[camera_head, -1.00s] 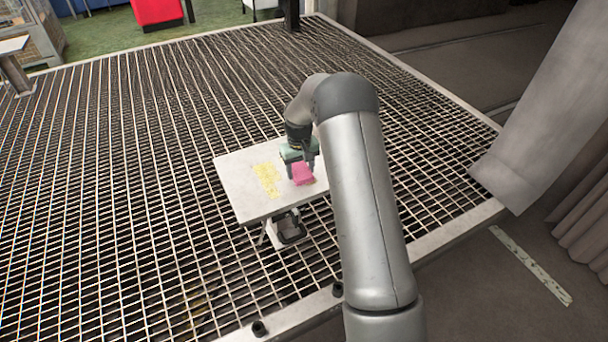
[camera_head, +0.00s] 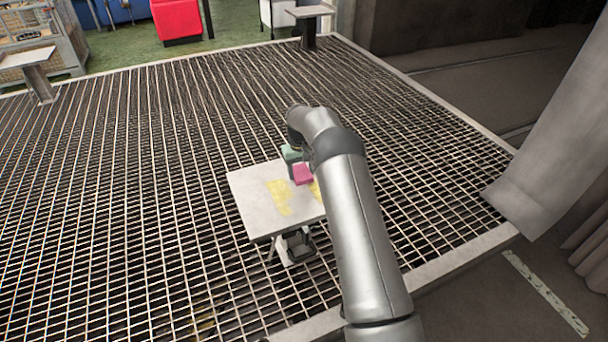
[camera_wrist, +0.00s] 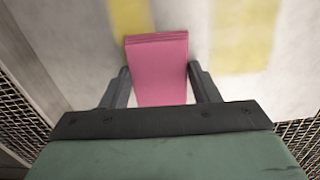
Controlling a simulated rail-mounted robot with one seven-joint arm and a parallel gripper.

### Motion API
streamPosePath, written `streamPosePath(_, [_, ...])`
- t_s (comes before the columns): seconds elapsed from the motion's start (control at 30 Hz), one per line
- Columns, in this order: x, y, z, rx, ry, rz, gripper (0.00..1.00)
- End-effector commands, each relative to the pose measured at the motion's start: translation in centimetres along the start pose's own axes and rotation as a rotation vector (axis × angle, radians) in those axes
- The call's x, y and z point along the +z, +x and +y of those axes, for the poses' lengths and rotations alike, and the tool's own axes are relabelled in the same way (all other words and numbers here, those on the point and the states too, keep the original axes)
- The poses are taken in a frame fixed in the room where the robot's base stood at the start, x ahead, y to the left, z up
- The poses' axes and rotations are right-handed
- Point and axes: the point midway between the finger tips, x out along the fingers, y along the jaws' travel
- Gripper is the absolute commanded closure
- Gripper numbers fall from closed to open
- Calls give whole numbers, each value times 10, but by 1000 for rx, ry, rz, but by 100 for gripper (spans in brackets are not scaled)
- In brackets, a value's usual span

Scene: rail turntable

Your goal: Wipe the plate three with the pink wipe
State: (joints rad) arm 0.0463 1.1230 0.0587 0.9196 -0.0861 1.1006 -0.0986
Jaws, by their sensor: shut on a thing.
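The pink wipe (camera_head: 303,175) is a small folded pad near the far edge of a pale plate (camera_head: 248,196). It also shows in the wrist view (camera_wrist: 160,75). My gripper (camera_wrist: 160,68) is shut on it, with one dark finger on each side. The wipe is low over the plate; I cannot tell whether it touches. A yellow smear (camera_head: 280,200) lies on the plate left of the wipe. Another smear (camera_head: 315,188) shows beside my arm, partly hidden by it. In the wrist view, yellow bands lie on both sides of the wipe. No number on the plate is legible.
The plate stands above a metal grating (camera_head: 130,200). Another raised plate (camera_head: 28,57) stands at the far left, and one more (camera_head: 310,11) at the back. A red box (camera_head: 177,18) is beyond the grating. A grey curtain (camera_head: 555,130) hangs at the right.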

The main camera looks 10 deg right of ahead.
Motion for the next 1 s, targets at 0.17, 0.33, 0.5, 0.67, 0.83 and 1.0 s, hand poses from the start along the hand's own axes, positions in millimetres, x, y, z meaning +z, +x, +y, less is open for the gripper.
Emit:
streamPosePath(0.17, [-18, -3, 0, 1, 2, 6, 70])
streamPosePath(0.33, [-24, -17, 0, 1, 3, 7, 70])
streamPosePath(0.5, [-23, -33, 0, 1, 3, 4, 70])
streamPosePath(0.67, [-23, -48, 1, 1, 2, 4, 70])
streamPosePath(0.83, [-23, -64, 1, 1, 2, 4, 70])
streamPosePath(1.0, [-22, -77, 1, 1, 2, 4, 70])
